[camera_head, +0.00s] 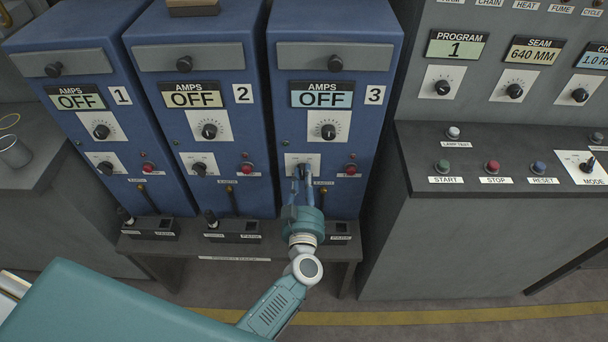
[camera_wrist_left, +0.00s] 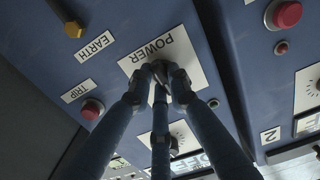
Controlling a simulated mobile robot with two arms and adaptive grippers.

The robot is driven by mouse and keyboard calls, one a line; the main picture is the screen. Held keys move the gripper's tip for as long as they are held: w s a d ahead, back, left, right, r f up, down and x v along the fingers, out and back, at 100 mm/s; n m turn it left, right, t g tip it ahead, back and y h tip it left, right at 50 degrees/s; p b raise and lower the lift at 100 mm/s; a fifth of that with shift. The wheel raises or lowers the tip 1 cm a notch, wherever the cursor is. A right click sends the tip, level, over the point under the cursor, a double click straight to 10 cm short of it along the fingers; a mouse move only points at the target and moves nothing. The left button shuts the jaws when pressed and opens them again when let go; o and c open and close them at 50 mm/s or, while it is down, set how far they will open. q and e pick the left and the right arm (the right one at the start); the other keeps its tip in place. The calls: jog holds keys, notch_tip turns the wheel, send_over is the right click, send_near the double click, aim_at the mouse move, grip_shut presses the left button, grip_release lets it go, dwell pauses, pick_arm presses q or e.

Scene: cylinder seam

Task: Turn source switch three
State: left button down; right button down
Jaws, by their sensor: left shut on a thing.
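Source three (camera_head: 375,130) is the rightmost of the blue power cabinets, marked 3. Its AMPS display (camera_head: 321,99) reads OFF, with a round dial below. My left gripper (camera_head: 302,172) reaches up from below to the small white plate at the cabinet's lower left. In the left wrist view this plate (camera_wrist_left: 138,60) reads POWER, upside down. There my left gripper (camera_wrist_left: 163,75) is shut on the power switch, its fingers meeting over it. The switch is mostly hidden by the fingers, so its angle cannot be told. My right gripper is not in view.
Sources 2 (camera_head: 209,95) and 1 (camera_head: 76,97) stand to the left, both reading OFF. A red trip button (camera_head: 351,169) sits right of my gripper. A grey control console (camera_head: 470,230) stands at the right. A low shelf (camera_head: 225,252) lies below the cabinets.

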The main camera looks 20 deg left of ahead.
pick_arm(q)
jog(key=n, duration=0.5)
jog(key=shift+r+n, duration=0.1)
jog(key=shift+n, duration=0.2)
dwell(0.4)
jog(key=c, duration=1.6)
grip_release()
jog(key=shift+c, duration=0.2)
